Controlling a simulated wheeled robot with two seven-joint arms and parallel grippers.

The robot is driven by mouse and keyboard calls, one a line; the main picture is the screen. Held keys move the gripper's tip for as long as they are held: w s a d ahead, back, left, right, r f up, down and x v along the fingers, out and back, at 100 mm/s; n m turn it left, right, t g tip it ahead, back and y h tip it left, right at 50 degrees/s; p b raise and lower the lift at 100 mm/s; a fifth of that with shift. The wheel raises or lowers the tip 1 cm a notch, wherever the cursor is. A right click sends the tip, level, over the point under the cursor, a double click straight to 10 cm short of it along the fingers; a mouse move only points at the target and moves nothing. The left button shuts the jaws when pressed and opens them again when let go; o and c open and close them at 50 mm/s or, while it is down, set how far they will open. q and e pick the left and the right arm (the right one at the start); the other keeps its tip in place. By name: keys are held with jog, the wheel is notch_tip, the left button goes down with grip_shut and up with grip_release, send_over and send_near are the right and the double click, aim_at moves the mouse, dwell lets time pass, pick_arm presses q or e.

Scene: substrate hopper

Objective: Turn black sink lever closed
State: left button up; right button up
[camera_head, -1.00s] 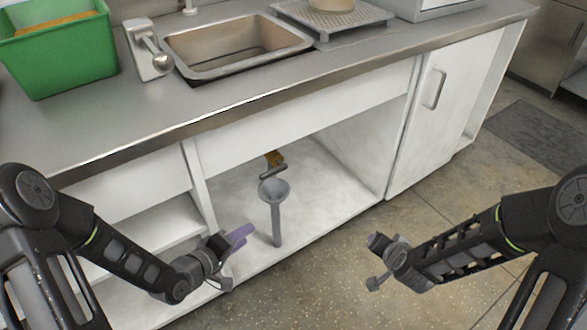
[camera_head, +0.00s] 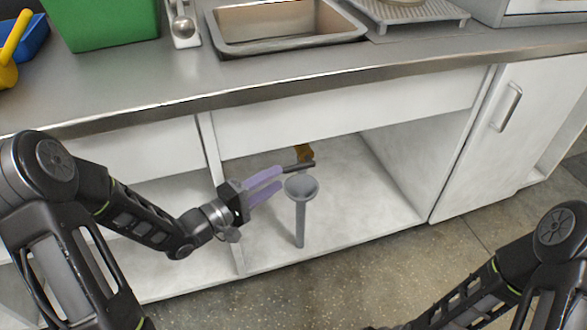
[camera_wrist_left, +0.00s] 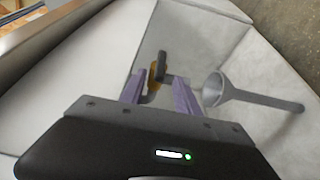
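The black lever (camera_head: 299,167) is a short dark bar by a yellow-brown valve body (camera_head: 305,152) inside the open cabinet under the sink (camera_head: 290,40). My left gripper (camera_head: 279,180) has two purple fingers, apart and empty. In the head view its fingertips are just left of the lever. In the left wrist view the lever (camera_wrist_left: 162,63) and valve (camera_wrist_left: 153,76) appear beyond the gap between the fingers (camera_wrist_left: 158,88); I see no contact.
A grey funnel (camera_head: 301,189) with a long stem stands close to the right of my left fingers. The counter's front edge (camera_head: 260,97) runs above the opening. A cabinet divider (camera_head: 225,205) is at the left and a closed door (camera_head: 500,125) at the right.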

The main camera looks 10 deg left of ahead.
aim_at(287, 173)
pick_arm(q)
jog(key=b+x, duration=0.1)
jog(key=x, duration=0.4)
jog(key=shift+w+d+f+b, duration=0.1)
jog(key=shift+b, duration=0.2)
jog(key=shift+w+d, duration=0.4)
jog(key=shift+w, duration=0.15)
jog(key=shift+c, duration=0.6)
grip_shut()
